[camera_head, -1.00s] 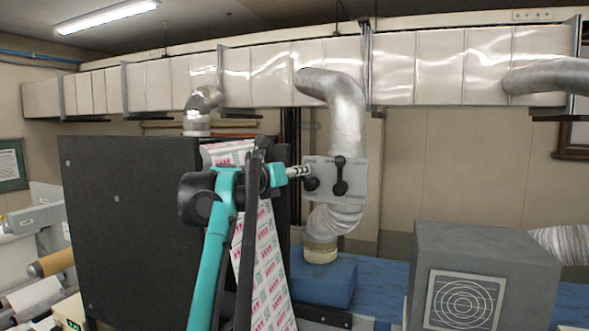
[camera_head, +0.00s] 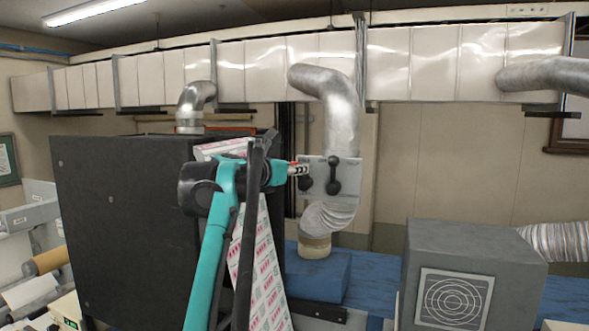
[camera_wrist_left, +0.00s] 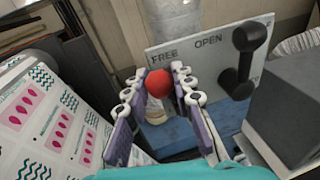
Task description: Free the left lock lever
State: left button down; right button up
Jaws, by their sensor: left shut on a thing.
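A light grey plate (camera_head: 320,176) stands in front of the silver duct. In the left wrist view the plate (camera_wrist_left: 195,45) carries the words FREE and OPEN. A black lever (camera_head: 333,176) is on its right side, upright with its knob at the top; it also shows in the left wrist view (camera_wrist_left: 242,65). At the left is a red ball knob (camera_wrist_left: 159,83), apparently the left lever's, with a black round part (camera_head: 305,186) below. My left gripper (camera_head: 299,169) is shut on the red knob. The lever's shaft is mostly hidden behind the knob and fingers. My right gripper is not in view.
A large black cabinet (camera_head: 120,225) stands left of my arm. A printed web (camera_head: 268,285) hangs behind my arm. A grey box (camera_head: 475,255) with a round grille stands at the right. A blue block (camera_head: 318,277) sits below the duct.

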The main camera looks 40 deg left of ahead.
pick_arm(q)
jog(key=shift+f, duration=0.1)
jog(key=c, duration=1.3)
grip_release()
jog(key=shift+o, duration=0.2)
jog(key=s+d+r, duration=0.1)
jog(key=s, duration=1)
jog(key=shift+s+d+r, duration=0.25)
jog(key=shift+s+d, duration=0.05)
jog(key=shift+s, duration=0.05)
